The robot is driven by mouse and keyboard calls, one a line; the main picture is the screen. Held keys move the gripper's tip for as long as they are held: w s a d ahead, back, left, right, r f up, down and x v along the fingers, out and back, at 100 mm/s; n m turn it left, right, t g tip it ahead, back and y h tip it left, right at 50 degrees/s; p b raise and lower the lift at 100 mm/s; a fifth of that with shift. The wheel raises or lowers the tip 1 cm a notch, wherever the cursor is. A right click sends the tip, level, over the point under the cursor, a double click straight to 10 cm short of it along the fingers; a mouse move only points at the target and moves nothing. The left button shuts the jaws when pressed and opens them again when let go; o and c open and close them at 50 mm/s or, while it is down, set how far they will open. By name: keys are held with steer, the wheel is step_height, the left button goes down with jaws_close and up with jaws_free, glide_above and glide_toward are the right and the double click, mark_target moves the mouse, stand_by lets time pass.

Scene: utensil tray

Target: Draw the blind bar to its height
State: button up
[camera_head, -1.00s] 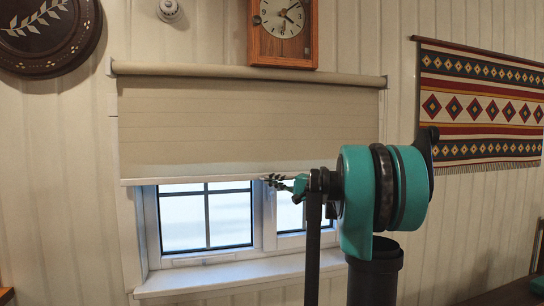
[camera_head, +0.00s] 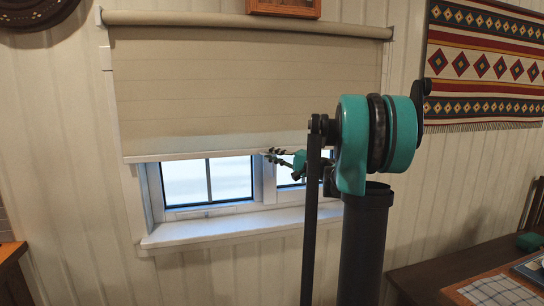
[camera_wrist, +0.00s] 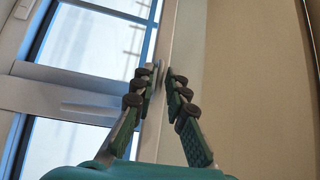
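The blind bar (camera_head: 195,156) is the pale strip along the lower edge of the beige blind (camera_head: 220,90), which hangs over the upper part of the window. My gripper (camera_head: 272,156) is at the bar, right of its middle. In the wrist view the bar (camera_wrist: 187,40) runs up the picture beside the blind cloth. My gripper's fingertips (camera_wrist: 164,76) are close together on the bar's edge, with a finger on either side. Where they touch is partly hidden. My arm hides the bar's right end in the head view.
The window (camera_head: 210,180) shows below the bar, above a white sill (camera_head: 230,225) with nothing on it. A patterned wall hanging (camera_head: 480,65) is at the right. A table (camera_head: 420,280) with a cloth stands at the lower right.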

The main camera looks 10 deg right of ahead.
steer(key=shift+o, duration=0.8)
steer(key=v, duration=1.2)
steer(key=shift+r, duration=0.1)
steer(key=s+a+f+n+g+h, duration=0.1)
steer(key=s+a+f+g+h, duration=0.1)
steer(key=s+a+f, duration=0.4)
steer(key=s+a+f+n+g+h, duration=0.1)
steer(key=s+a+f+g+h, duration=0.15)
steer(key=f, duration=0.55)
steer(key=s+a+f+n+g+h, duration=0.1)
steer(key=s+a+f+g+h, duration=0.1)
steer(key=s+a+f, duration=0.3)
steer(key=s+d+f+n+g+h, duration=0.1)
steer(key=s+d+f+n+h, duration=0.1)
steer(key=s+f+h, duration=0.2)
steer(key=s+d+f+n+h, duration=0.2)
steer(key=s+d+f+h, duration=0.1)
steer(key=s+f, duration=0.8)
steer(key=shift+d+f+g+h, duration=0.3)
steer(key=shift+f+g+h, duration=0.05)
steer(key=shift+f+h, duration=0.35)
